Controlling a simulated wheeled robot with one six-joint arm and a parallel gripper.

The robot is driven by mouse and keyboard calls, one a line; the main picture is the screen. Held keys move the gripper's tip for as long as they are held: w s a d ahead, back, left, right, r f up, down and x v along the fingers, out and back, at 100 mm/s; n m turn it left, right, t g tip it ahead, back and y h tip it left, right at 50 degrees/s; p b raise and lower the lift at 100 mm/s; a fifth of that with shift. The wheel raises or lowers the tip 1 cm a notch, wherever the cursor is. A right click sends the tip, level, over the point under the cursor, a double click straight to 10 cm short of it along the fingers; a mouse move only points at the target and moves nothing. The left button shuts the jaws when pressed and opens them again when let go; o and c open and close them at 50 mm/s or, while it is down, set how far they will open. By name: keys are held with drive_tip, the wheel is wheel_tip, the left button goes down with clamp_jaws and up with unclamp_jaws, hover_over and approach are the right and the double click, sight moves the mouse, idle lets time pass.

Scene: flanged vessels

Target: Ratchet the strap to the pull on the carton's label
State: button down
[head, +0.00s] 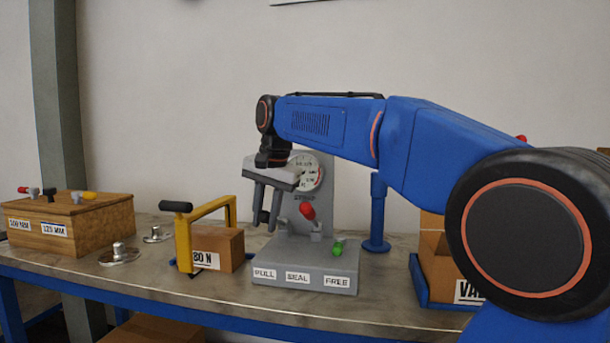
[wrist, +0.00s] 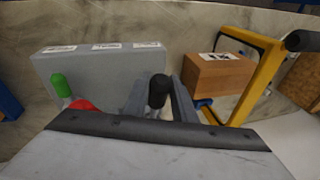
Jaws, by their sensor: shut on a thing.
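A grey strapping machine (head: 300,262) stands on the bench, with plates PULL, SEAL and FREE. My gripper (head: 264,222) is shut on the black lever (wrist: 158,90) above the PULL plate; its fingers hide part of it in the head view. The red lever (head: 307,211) is in the middle and the green lever (head: 339,244) at the right. A round dial (head: 307,168) is behind my wrist, partly covered; its needle is too small to read. The carton (head: 229,250) sits left of the machine. Its label (head: 207,260) shows "80 N", its left edge possibly hidden by the yellow frame.
The yellow frame with a black grip (head: 176,206) stands at the carton. A wooden box (head: 70,222) with small coloured handles and metal flanged pieces (head: 120,253) are further left. A blue post (head: 377,215) and another carton (head: 437,255) are at the right.

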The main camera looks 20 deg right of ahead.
drive_tip(key=shift+w+d+r+g+y, duration=0.2)
drive_tip(key=shift+w+r+g+y, duration=0.05)
drive_tip(key=shift+r, duration=0.25)
drive_tip(key=shift+w+d+r+g+y, duration=0.15)
drive_tip(key=shift+w+r+g+y, duration=0.1)
drive_tip(key=shift+r, duration=0.25)
drive_tip(key=shift+s, duration=0.1)
